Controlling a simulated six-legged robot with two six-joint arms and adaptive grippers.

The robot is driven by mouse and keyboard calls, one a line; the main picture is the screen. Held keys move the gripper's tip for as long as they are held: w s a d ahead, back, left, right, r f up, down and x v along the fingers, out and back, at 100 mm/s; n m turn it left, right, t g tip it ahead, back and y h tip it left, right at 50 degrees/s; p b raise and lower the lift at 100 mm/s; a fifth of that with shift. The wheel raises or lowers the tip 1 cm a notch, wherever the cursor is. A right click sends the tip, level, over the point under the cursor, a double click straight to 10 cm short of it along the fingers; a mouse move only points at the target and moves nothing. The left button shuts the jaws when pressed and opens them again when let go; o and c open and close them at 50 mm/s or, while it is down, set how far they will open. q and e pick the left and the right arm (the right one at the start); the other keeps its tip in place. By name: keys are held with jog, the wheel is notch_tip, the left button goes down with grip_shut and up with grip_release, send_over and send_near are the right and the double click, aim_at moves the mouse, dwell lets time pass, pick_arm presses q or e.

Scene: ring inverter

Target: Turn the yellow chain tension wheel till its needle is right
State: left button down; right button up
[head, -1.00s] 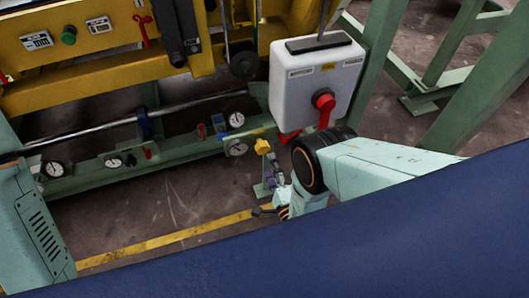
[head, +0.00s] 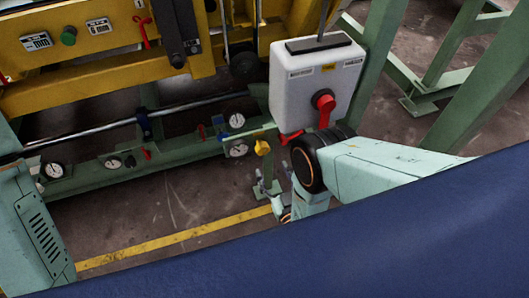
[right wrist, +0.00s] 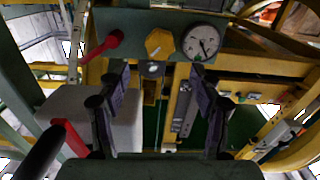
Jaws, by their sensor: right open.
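The yellow wheel (head: 262,148) sticks out at the right end of the low green beam. It also shows in the right wrist view (right wrist: 159,43) as a faceted yellow knob, top centre. Beside it there is a round white gauge (right wrist: 201,42) with a dark needle pointing down to the right; its marks are too small to read. My right gripper (head: 270,185) is just below the wheel in the head view. In the right wrist view its two fingers (right wrist: 160,76) are spread, empty, with the wheel beyond their tips, apart from them. My left gripper is not in view.
A red lever (right wrist: 103,45) sits left of the wheel in the wrist view. A white box with a red knob (head: 323,103) stands above my right arm. More gauges (head: 53,170) line the green beam (head: 90,180). The floor in front is clear.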

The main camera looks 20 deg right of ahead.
aim_at(263, 151)
jog(key=w+b, duration=0.2)
jog(key=w, duration=0.4)
jog(key=shift+w+a+f+b, duration=0.1)
jog(key=shift+w+b, duration=0.15)
jog(key=shift+b, duration=0.1)
jog(key=shift+w, duration=0.65)
jog(key=shift+c, duration=0.4)
jog(key=c, duration=1.1)
